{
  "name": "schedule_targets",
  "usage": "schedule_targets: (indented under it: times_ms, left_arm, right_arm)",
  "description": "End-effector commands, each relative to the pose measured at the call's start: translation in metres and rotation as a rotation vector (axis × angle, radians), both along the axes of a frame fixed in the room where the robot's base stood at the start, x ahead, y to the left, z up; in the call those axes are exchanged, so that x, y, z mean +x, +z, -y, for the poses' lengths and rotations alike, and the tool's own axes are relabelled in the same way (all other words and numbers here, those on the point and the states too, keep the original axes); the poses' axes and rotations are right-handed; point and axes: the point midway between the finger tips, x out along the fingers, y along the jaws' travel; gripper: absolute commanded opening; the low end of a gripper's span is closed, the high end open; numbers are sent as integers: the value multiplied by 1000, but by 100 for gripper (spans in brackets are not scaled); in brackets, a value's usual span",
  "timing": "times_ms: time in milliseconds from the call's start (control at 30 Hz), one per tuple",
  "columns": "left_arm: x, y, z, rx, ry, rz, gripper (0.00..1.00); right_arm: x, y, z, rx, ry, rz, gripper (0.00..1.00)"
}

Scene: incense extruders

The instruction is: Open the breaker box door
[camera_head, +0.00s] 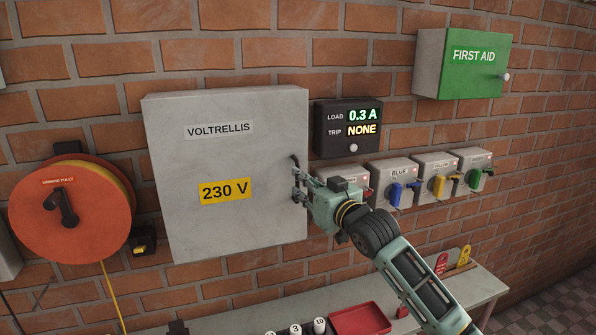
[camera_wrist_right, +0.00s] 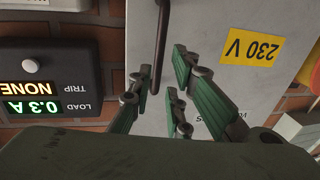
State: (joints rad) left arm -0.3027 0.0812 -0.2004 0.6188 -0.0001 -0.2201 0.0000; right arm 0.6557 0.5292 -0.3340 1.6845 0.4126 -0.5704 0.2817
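The breaker box (camera_head: 225,150) is a grey metal cabinet on the brick wall, labelled VOLTRELLIS and 230 V. Its door looks shut. A dark bar handle (camera_head: 295,163) sits near the door's right edge; it also shows in the wrist view (camera_wrist_right: 160,45), which is upside down. My right gripper (camera_head: 299,184) is at the handle. In the wrist view its green fingers (camera_wrist_right: 158,98) are spread apart, with one end of the handle showing between them. I cannot tell whether they touch it. My left gripper is not in view.
A load display (camera_head: 347,129) hangs right of the box, above several switched sockets (camera_head: 392,184). A first aid cabinet (camera_head: 463,64) is at upper right. An orange cable reel (camera_head: 70,210) hangs at left. A bench (camera_head: 480,287) with a red tray (camera_head: 360,320) stands below.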

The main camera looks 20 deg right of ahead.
Motion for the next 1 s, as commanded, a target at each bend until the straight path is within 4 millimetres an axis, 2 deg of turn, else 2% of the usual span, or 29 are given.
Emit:
schedule_targets:
  times_ms: [33, 133, 333, 667, 900, 1000]
  left_arm:
    - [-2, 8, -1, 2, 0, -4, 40]
    - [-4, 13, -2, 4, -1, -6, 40]
    - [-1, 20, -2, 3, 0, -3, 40]
    - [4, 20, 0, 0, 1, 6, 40]
    - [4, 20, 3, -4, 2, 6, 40]
    - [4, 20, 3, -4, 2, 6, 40]
  right_arm:
    - [8, 4, -2, 1, -1, -1, 17]
    - [21, 3, -5, 0, -1, -2, 17]
    - [37, 1, -8, -1, -1, -2, 17]
    - [40, -1, -9, -1, 0, -1, 17]
    - [40, -1, -9, -1, -1, -1, 0]
    - [40, -1, -9, -1, -1, -1, 0]
